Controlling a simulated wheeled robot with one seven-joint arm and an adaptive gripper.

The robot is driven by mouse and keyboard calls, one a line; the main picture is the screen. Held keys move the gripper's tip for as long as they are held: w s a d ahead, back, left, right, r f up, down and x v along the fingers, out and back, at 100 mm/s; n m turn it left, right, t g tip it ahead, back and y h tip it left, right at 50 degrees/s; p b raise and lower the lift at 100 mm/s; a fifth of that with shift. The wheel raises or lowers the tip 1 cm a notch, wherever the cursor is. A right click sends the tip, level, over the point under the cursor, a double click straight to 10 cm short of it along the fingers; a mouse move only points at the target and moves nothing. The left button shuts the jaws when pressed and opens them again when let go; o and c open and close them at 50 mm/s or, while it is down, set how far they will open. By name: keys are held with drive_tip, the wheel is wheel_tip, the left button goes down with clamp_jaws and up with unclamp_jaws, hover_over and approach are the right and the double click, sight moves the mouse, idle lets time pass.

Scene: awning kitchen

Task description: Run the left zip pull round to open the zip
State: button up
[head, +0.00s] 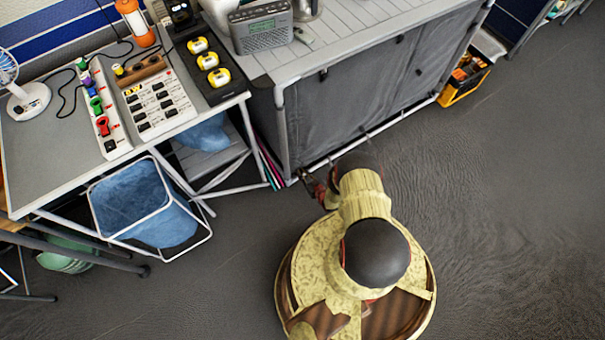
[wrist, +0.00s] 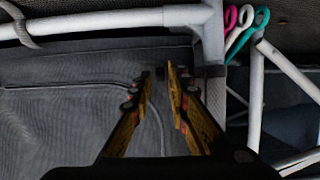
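The grey fabric front (head: 345,105) of the cabinet hangs in a white tube frame; it fills much of the wrist view (wrist: 50,115). A thin dark curved seam that looks like a zip track (wrist: 60,86) runs across the fabric and bends near my fingers. My gripper (head: 306,179) is low at the cabinet's near left corner. In the wrist view my gripper (wrist: 160,70) has its two fingers apart, with a narrow gap at the tips. A small dark spot (wrist: 160,73) shows between the tips; I cannot tell whether it is the zip pull.
A white bottom rail (wrist: 110,25) and corner post (wrist: 212,40) stand close to my fingers. Coloured looped ends (wrist: 246,16) lie beside the post. A desk (head: 60,165) with a blue bin (head: 145,200) stands left. A yellow crate (head: 464,80) stands at the far right. The floor at right is clear.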

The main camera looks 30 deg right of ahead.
clamp_jaws()
idle(0.5)
